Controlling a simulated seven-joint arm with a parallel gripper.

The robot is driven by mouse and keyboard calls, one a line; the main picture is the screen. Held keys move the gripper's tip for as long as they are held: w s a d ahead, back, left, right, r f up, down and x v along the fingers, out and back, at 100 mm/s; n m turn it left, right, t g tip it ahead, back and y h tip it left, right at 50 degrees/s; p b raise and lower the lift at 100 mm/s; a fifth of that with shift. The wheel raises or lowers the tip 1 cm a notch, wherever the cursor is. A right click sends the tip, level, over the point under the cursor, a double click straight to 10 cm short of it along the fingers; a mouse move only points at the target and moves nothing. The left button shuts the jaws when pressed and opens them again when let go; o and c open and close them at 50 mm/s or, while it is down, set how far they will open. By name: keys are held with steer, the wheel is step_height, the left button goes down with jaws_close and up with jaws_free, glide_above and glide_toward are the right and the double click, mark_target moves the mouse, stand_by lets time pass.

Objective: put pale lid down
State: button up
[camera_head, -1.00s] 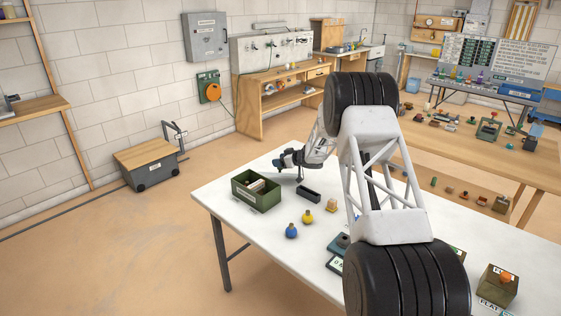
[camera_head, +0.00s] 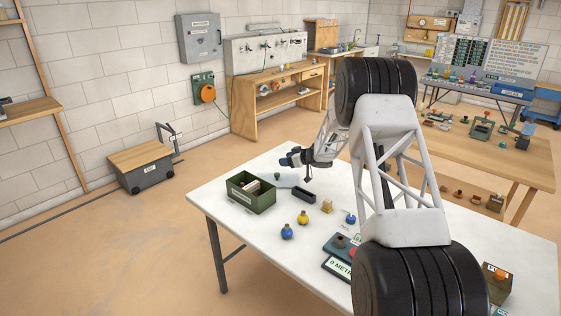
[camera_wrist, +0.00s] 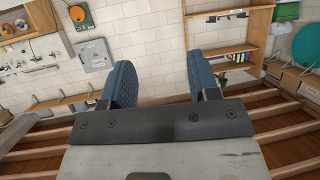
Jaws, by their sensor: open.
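A flat pale grey piece (camera_head: 284,181), which looks like the pale lid, lies on the white table (camera_head: 235,222) just behind the green box. It is small in the head view, so I cannot tell its details. My gripper (camera_head: 289,160) is above and behind it, apart from it, with its blue fingers pointing left. In the wrist view my gripper (camera_wrist: 160,85) has its two blue fingers wide apart with nothing between them. The lid does not show in the wrist view.
The green box (camera_head: 252,205) with pale items inside stands at the table's left. A small dark tray (camera_head: 304,195), a wooden piece (camera_head: 327,206), a yellow object (camera_head: 303,218) and a blue one (camera_head: 287,231) stand nearby. The table's front left is clear.

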steer(key=shift+v, duration=2.55)
steer(key=shift+r, duration=0.1)
steer(key=s+d+r+m+t+h, duration=0.2)
steer(key=s+d+r+m+h, duration=0.15)
steer(key=s+r, duration=0.55)
steer(key=s+d+r+m+t+h, duration=0.25)
steer(key=s+r+h, duration=0.3)
steer(key=r, duration=0.75)
steer(key=s+d+r+m+g+h, duration=0.1)
steer(key=s+r+h, duration=0.15)
steer(key=s, duration=0.75)
steer(key=s+d+r+m+g+h, duration=0.1)
steer(key=s+r+m, duration=0.15)
steer(key=s, duration=0.65)
steer(key=s+a+f+g, duration=0.1)
steer(key=s+g, duration=0.1)
steer(key=s, duration=1.2)
steer(key=s+a+f+m+g+y, duration=0.1)
steer(key=s+a+f+g, duration=0.1)
steer(key=s, duration=1.2)
steer(key=s+a+f+g, duration=0.1)
steer(key=s+f+g, duration=0.1)
steer(key=s, duration=1.2)
steer(key=shift+a+g, duration=0.2)
steer(key=shift+g, duration=0.65)
